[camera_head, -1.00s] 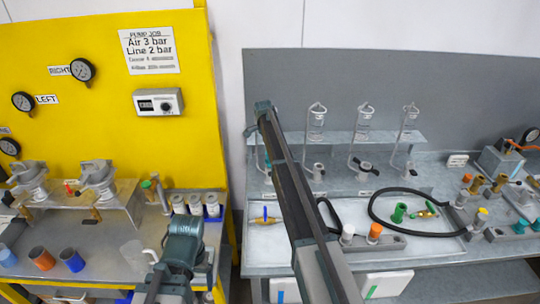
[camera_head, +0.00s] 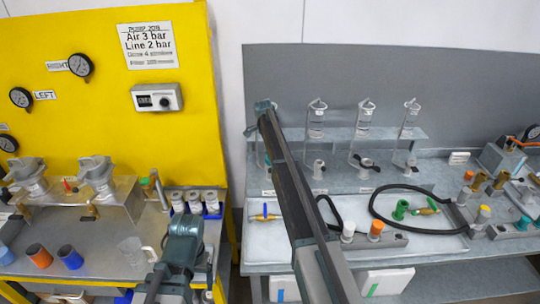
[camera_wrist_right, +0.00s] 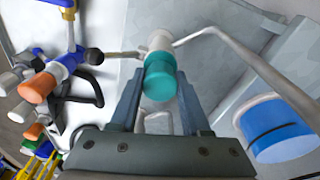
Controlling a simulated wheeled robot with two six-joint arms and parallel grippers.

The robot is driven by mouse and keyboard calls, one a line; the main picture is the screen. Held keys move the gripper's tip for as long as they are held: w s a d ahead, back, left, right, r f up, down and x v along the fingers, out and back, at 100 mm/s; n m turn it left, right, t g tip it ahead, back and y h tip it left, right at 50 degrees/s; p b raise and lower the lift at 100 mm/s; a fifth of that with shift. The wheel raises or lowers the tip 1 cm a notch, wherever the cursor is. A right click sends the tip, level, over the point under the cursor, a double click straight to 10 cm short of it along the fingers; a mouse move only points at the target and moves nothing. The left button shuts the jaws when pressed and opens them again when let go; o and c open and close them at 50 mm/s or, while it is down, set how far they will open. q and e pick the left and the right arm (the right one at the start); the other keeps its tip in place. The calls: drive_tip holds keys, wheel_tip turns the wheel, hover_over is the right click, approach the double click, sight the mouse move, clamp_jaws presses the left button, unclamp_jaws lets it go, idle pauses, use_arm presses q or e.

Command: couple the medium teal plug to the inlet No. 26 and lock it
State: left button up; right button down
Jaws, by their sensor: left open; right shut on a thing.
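In the right wrist view, my right gripper (camera_wrist_right: 158,98) is shut on the teal plug (camera_wrist_right: 160,84). The plug is a short teal cylinder with a pale grey end pointing away from the gripper, and thin grey bars run to either side of that end. I cannot tell whether the plug touches anything beyond the gripper. In the head view my right gripper and the plug are hidden or not discernible. My left gripper (camera_head: 184,228) is open and empty-looking in front of the yellow station; its fingertips are hard to make out. No number 26 is legible, so I cannot identify the inlet.
A blue-banded white cylinder (camera_wrist_right: 277,128) is close to the right gripper. The grey bench (camera_head: 450,262) holds a looped black hose (camera_head: 372,205), a green fitting (camera_head: 400,210) and orange-capped plugs.

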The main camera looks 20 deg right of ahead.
drive_tip(key=shift+f+b, duration=0.3)
drive_tip(key=shift+f, duration=0.05)
idle(0.3)
drive_tip(key=shift+c, duration=1.4)
unclamp_jaws()
wheel_tip(320, 180, up, 8)
drive_tip(key=p, duration=0.8)
drive_tip(key=shift+f, duration=0.1)
